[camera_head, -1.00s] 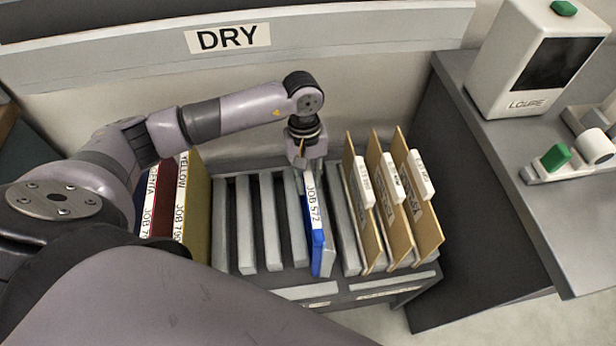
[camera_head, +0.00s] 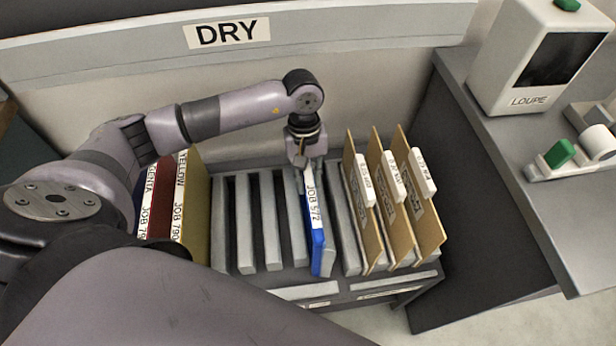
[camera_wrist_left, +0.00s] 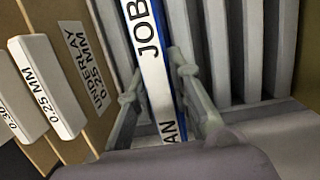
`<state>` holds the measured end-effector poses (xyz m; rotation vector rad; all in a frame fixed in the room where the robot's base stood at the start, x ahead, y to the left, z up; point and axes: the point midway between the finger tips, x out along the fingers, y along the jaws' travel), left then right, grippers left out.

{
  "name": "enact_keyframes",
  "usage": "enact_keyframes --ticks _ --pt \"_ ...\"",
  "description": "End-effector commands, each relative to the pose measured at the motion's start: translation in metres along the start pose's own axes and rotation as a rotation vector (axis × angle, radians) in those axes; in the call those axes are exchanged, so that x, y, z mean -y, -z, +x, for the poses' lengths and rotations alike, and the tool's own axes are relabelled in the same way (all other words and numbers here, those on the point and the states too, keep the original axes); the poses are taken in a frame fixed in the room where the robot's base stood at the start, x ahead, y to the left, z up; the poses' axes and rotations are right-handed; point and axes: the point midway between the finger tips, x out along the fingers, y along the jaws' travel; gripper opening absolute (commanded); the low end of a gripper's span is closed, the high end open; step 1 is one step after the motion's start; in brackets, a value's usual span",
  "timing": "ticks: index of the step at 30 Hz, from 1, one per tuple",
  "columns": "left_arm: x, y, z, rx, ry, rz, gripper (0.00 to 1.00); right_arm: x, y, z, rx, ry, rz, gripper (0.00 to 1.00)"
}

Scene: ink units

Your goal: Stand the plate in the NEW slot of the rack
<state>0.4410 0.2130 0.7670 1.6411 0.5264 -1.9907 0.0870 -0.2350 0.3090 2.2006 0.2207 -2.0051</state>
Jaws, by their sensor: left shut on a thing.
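The blue plate (camera_head: 318,245) with a white "JOB 572" edge label stands upright in a slot of the grey rack (camera_head: 246,264), toward the rack's right part. My left gripper (camera_head: 308,163) is shut on the plate's upper edge near its far end. In the left wrist view the plate (camera_wrist_left: 149,60) runs between the two fingers of my left gripper (camera_wrist_left: 163,112). The rack labels on the front edge are too small to read, so I cannot tell which slot is marked NEW. My right gripper is not in view.
Yellow (camera_head: 197,210) and dark red (camera_head: 163,205) plates stand at the rack's left. Several empty slots lie between them and the blue plate. Tan underlay boards (camera_head: 362,205) with white tabs stand close on its right. A side counter holds a loupe device (camera_head: 535,60).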

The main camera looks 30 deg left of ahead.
Motion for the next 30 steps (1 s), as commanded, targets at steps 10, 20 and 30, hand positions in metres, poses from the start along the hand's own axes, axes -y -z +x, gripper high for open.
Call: enact_keyframes --ticks 10,20,30 --pt "0.0003 -0.0006 0.0026 0.001 0.002 0.000 0.24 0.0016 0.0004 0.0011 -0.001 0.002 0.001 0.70" --pt "0.0001 -0.0004 0.0018 0.001 0.001 0.000 0.43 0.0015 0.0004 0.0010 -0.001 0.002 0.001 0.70" --pt "-0.0001 0.0003 -0.0045 -0.001 0.000 0.000 0.43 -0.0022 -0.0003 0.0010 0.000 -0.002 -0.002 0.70"
